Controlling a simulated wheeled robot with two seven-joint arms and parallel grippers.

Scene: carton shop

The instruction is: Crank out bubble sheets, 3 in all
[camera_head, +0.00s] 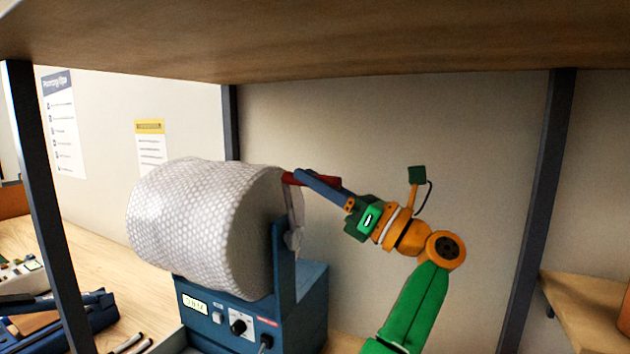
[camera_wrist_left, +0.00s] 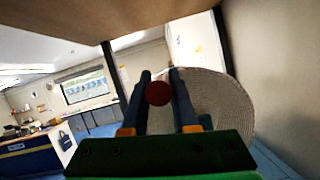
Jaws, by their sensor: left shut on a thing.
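The bubble wrap roll (camera_head: 205,220) is a large white roll on a blue dispenser machine (camera_head: 300,310). A crank on the machine's right side has a red handle (camera_head: 326,181). My left gripper (camera_head: 304,176) is shut on the red handle, at the upper right of the roll. In the left wrist view the handle's round red end (camera_wrist_left: 158,93) sits between the two dark fingers, with the roll (camera_wrist_left: 222,105) behind. A small display (camera_head: 195,304) on the machine's front is too small to read surely. No cut sheet is visible. My right gripper is not in view.
A wooden shelf board (camera_head: 330,40) spans the top, above the arm. Dark posts stand at left (camera_head: 45,200) and right (camera_head: 540,200). Blue items and pens lie on the bench at lower left. A lower wooden shelf (camera_head: 585,300) is at right. The wall behind the arm is bare.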

